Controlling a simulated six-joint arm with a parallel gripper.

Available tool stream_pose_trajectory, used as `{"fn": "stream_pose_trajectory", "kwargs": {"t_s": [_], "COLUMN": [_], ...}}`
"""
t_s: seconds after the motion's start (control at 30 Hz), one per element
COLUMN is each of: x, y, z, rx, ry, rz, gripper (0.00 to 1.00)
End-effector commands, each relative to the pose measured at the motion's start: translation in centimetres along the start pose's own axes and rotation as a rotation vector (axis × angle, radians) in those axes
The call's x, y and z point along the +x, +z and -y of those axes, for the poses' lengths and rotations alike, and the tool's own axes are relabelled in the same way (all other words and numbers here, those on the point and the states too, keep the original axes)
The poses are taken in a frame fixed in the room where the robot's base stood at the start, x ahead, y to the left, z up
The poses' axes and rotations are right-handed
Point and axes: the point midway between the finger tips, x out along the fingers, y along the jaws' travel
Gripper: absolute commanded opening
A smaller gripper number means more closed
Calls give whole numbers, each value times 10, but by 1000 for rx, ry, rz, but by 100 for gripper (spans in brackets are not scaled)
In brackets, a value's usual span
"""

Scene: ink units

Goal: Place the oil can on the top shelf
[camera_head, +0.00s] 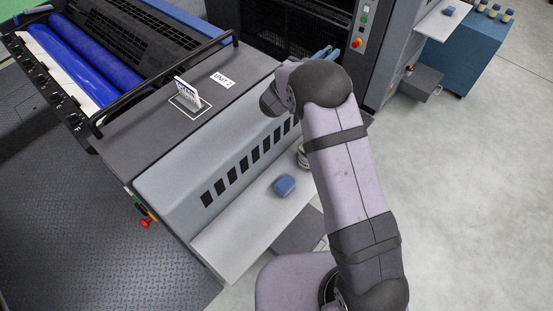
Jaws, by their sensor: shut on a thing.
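My arm rises from the bottom and bends at the top centre, hiding most of my gripper. Two blue finger tips of my gripper (324,54) show just beyond the bend, in front of the dark machine opening. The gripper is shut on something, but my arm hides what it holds. I cannot make out the oil can. A lower pale shelf (235,245) runs along the unit's front.
A blue block (285,184) and a partly hidden tin (303,157) are on the lower shelf. A black rail (165,82) edges the unit's rollers. A blue cabinet (475,50) with several small jars stands at the far right. The right floor is clear.

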Motion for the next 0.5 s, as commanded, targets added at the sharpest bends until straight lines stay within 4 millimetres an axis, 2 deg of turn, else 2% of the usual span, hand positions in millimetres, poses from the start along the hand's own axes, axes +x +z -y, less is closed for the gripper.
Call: {"fn": "stream_pose_trajectory", "kwargs": {"t_s": [0.1, 0.27, 0.5], "x": [-2, -13, -42], "y": [14, 40, 90], "z": [-22, -48, -86], "rx": [-3, -5, -6], "ry": [72, 151, 252], "rz": [-1, -1, 0], "gripper": [0, 0, 0]}}
